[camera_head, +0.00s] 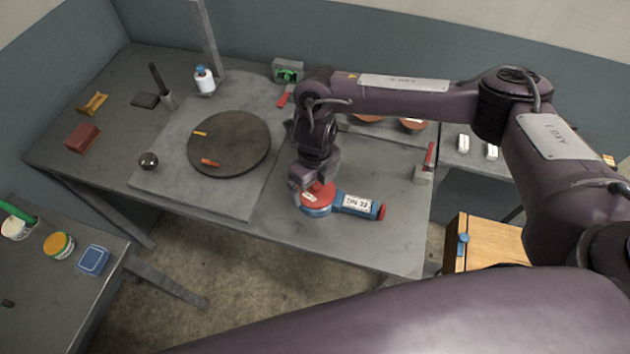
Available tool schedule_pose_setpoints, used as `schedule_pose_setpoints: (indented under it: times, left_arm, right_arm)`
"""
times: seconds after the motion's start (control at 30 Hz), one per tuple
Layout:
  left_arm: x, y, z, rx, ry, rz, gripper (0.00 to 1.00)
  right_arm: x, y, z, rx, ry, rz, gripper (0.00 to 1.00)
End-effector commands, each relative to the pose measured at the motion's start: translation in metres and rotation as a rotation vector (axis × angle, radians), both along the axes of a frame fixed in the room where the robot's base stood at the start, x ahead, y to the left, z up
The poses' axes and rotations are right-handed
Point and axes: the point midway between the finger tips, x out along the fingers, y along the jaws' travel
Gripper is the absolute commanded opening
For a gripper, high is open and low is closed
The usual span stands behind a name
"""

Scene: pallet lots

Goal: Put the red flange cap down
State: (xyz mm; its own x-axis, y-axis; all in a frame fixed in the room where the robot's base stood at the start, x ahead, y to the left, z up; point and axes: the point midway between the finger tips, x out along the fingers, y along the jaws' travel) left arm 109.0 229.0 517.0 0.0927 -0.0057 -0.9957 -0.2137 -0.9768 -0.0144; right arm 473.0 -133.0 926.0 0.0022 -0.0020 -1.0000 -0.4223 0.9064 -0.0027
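A red flange cap (322,192) with a small white label is near the front edge of the main table. It is over or against the round end of a blue pipe fitting (345,203) labelled DN 32, which has another red end at the right. My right gripper (309,187) reaches down from behind, its fingers at the cap's back left edge. The fingertips are partly hidden, and I cannot tell whether they grip the cap or whether the cap rests on the fitting. My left gripper is not in view.
The grey table (280,230) is bare left of the fitting. A dark round turntable (232,155) stands left. A grey block with a red lever (424,170) stands right. A wooden cabinet (490,240) is beyond the right edge. A lower side table (60,300) holds several small containers.

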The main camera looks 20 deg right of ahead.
Motion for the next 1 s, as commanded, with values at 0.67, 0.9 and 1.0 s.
schedule_pose_setpoints:
  times: [0.67,0.9,1.0]
  left_arm:
    - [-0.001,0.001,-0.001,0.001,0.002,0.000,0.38]
    - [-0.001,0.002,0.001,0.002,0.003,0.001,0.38]
    - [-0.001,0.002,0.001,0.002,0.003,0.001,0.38]
  right_arm:
    - [0.002,0.000,0.065,0.000,-0.008,0.002,1.00]
    - [0.001,0.000,0.106,0.001,-0.004,0.001,1.00]
    - [0.001,0.000,0.116,0.001,-0.002,0.000,1.00]
